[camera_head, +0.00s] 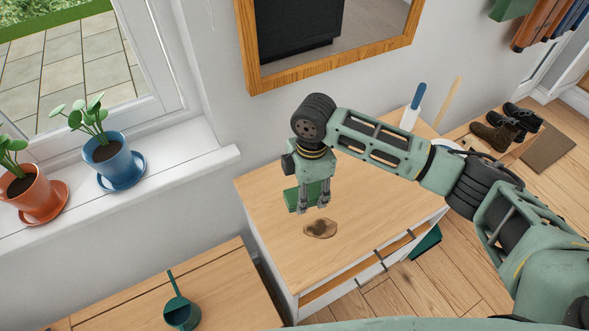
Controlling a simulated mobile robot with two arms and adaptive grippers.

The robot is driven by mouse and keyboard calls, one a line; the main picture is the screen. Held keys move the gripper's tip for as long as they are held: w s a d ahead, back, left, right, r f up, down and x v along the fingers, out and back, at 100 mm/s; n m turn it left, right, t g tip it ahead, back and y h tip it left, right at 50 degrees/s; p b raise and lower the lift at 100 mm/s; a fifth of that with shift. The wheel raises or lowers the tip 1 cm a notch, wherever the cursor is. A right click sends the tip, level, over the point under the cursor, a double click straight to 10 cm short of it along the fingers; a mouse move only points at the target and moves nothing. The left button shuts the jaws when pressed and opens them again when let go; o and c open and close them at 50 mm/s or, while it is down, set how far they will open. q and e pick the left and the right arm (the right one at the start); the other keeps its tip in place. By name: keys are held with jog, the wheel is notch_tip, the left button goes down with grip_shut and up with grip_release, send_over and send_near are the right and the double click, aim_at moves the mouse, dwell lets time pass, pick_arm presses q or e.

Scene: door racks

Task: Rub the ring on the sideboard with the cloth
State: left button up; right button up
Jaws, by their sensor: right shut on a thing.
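The sideboard (275,221) has a light wood top and a pale front, and stands against the wall. The ring (320,228) is a brown, irregular stain on its top, towards the front edge. My right gripper (312,206) points down just behind the ring, shut on a green folded piece that looks like the cloth (291,200). The fingers partly hide the cloth. I cannot tell whether the cloth touches the sideboard. The ring shows uncovered. My left gripper is not in view.
A blue-handled item in a white holder (411,118) stands at the sideboard's back right. A framed mirror (330,67) hangs behind. Potted plants (108,158) stand on the windowsill at left. A green watering can (180,312) is on a lower wooden surface. Shoes (497,136) sit far right.

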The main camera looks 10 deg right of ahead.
jog(key=shift+s+d+f+n, duration=0.25)
jog(key=shift+s+d+n, duration=0.2)
jog(key=shift+s+n, duration=0.1)
jog(key=shift+s+f+t, duration=0.1)
jog(key=shift+f+t, duration=0.05)
jog(key=shift+t, duration=0.15)
notch_tip(320, 180, down, 5)
jog(key=b, duration=0.5)
